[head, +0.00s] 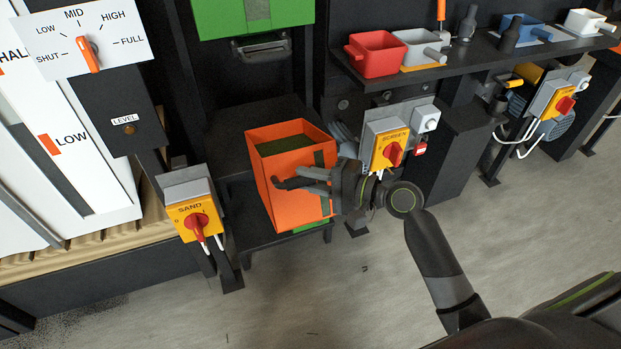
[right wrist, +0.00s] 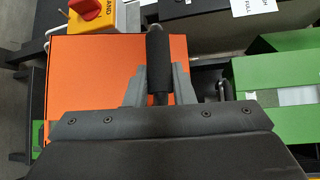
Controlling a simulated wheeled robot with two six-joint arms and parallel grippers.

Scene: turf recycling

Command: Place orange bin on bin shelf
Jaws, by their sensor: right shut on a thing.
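The orange bin (head: 262,180), a tall open box with dark green matter inside, is upright at or just above a low black shelf (head: 250,238) in the head view. I cannot tell whether its base touches the shelf. A strip of green (head: 311,227) shows under its lower right edge. My right gripper (head: 300,182) is at the bin's right side. In the right wrist view the jaws close around a black handle (right wrist: 157,65) on the orange bin (right wrist: 85,85). The fingertips are partly hidden there. My left gripper is not in view.
A SAND switch box (head: 190,213) stands close left of the bin and a SCREEN switch box (head: 387,145) to the right. A green bin (head: 220,18) is above and behind. Red (head: 376,54) and grey (head: 420,47) trays sit on a ledge. The floor in front is clear.

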